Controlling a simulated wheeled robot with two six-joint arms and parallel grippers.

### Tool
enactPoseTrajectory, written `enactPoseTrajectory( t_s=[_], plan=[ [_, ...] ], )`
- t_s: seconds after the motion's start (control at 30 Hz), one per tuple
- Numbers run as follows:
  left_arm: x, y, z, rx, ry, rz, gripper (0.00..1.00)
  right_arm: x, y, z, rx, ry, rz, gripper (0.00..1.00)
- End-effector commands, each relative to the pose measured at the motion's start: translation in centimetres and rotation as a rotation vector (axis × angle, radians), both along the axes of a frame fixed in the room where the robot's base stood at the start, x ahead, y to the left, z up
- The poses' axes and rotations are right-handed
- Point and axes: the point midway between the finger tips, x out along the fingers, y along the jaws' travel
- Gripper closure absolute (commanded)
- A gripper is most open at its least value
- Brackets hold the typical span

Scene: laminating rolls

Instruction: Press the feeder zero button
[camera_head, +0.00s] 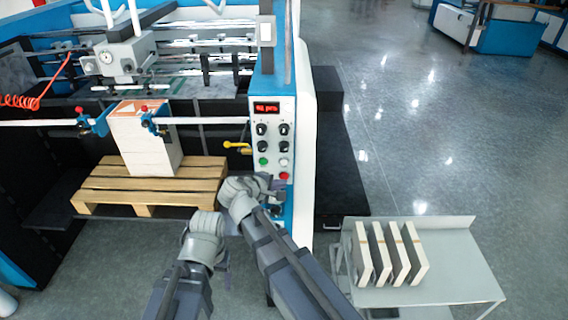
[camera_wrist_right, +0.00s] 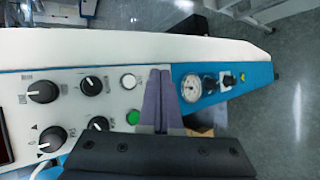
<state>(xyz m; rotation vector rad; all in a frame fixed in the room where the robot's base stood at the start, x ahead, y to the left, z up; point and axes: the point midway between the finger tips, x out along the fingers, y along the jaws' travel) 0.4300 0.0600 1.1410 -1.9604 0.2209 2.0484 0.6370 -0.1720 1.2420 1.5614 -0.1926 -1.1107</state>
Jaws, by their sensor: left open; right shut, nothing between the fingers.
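The control panel (camera_head: 272,140) on the blue and white machine has a lit red display, several black knobs, a green button (camera_head: 263,161), a white button (camera_head: 284,161) and a red button (camera_head: 284,176). The labels are too small to read, so I cannot tell which is the feeder zero button. My right gripper (camera_head: 278,186) is just below these buttons. In the right wrist view its purple-grey fingers (camera_wrist_right: 160,72) are shut and empty, beside the white button (camera_wrist_right: 128,81) and green button (camera_wrist_right: 133,117). Contact cannot be told. My left gripper (camera_head: 227,268) is open, lower and away from the panel.
A wooden pallet (camera_head: 150,185) with a paper stack (camera_head: 150,155) stands left of the panel. A grey side table (camera_head: 450,265) holds several upright blocks at the right. The floor behind it is clear.

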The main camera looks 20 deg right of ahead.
Motion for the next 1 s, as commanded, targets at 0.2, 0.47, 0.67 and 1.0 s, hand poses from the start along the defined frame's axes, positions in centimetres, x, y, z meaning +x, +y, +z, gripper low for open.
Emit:
enactPoseTrajectory(
  t_s=[0.2,0.47,0.67,1.0],
  plan=[
    [0.0,0.0,0.0,0.000,0.000,0.000,0.28,3.1,-0.8,0.0,0.000,0.000,-0.001,1.00],
    [0.0,0.0,0.0,0.000,0.000,0.000,0.28,6.0,-1.6,0.0,0.000,0.000,0.000,1.00],
    [0.0,0.0,0.0,0.000,0.000,0.000,0.28,6.5,-1.9,0.0,0.000,0.000,0.000,1.00],
    [0.0,0.0,0.0,0.000,0.000,0.000,0.28,6.5,-1.9,0.0,0.000,0.000,0.000,1.00]
  ],
)
